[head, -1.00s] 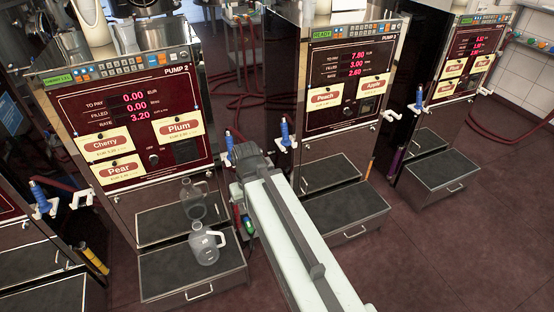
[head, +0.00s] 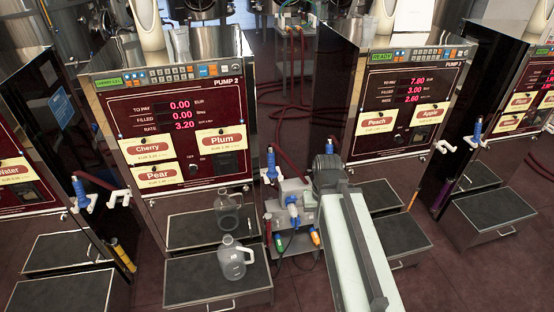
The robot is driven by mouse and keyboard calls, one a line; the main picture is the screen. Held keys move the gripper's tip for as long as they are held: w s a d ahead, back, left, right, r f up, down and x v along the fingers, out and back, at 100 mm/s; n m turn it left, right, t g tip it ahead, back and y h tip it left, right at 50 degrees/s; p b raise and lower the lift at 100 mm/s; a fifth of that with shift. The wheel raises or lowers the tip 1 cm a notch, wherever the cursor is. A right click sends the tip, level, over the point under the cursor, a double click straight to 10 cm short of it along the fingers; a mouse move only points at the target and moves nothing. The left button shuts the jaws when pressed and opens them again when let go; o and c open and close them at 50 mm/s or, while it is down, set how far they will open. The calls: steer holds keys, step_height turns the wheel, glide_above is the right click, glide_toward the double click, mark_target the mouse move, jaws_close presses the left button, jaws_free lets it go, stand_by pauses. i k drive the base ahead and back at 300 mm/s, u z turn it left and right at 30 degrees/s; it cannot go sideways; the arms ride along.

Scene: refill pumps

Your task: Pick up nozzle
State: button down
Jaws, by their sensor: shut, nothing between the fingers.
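Several blue-handled nozzles hang in white holders on the pump sides. One nozzle (head: 271,163) is at the right side of Pump 2 (head: 172,140). Another nozzle (head: 79,188) is to the left of Pump 2, and a third nozzle (head: 476,130) is to the right of Pump 3 (head: 407,95). My pale arm reaches up from the bottom to a dark joint in front of the gap between Pumps 2 and 3. My gripper's fingers do not show beyond that joint. No nozzle is seen held.
A grey jug (head: 232,260) stands on the drawer step (head: 190,292) below Pump 2. A small grey stand (head: 268,207) with blue, green and orange fittings is just left of my arm. Drawer steps jut out under the pumps. Dark floor (head: 450,285) is clear at the lower right.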

mark_target(272, 173)
steer(key=u, duration=0.1)
steer(key=i, duration=1.35)
steer(key=u, duration=0.15)
steer(key=k, duration=1.55)
steer(key=u, duration=0.6)
steer(key=i, duration=1)
